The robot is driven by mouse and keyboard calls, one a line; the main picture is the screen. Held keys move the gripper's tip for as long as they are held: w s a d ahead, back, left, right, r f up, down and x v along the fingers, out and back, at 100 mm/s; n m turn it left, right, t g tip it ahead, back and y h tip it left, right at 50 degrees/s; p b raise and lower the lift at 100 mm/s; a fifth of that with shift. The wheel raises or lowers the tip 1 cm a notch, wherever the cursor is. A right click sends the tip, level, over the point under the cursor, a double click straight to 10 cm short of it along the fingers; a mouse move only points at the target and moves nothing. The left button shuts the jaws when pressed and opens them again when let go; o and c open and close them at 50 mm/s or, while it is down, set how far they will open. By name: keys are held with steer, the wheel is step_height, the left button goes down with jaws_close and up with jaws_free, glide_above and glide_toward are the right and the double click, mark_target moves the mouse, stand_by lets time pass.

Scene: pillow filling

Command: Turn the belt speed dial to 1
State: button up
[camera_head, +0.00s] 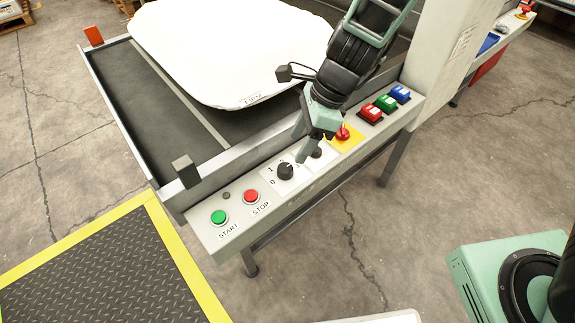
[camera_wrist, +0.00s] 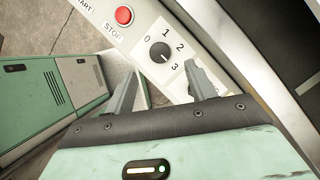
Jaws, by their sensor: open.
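The dial is a black round knob (camera_head: 285,171) on a white plate marked with numbers, set in the control panel right of the red STOP button. It also shows in the wrist view (camera_wrist: 159,52), with 0, 1, 2 and 3 printed around it. My gripper (camera_head: 300,145) is open and empty, hanging over the panel just behind and right of the dial. In the wrist view its two fingers (camera_wrist: 161,80) are apart, with the dial beyond them, not between them.
A green START button (camera_head: 218,217) and red STOP button (camera_head: 250,196) lie left of the dial. A second dark knob (camera_head: 317,152) is close beside my fingers. A red knob on a yellow plate (camera_head: 345,140) and coloured switches (camera_head: 387,104) lie right. A white pillow (camera_head: 230,50) rests behind.

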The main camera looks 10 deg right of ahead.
mark_target(285, 168)
steer(key=b+x, duration=0.1)
steer(key=x, duration=0.6)
steer(key=shift+a+f+b, duration=0.1)
steer(key=shift+f+b, duration=0.2)
steer(key=shift+b, duration=0.05)
steer(key=c, duration=1)
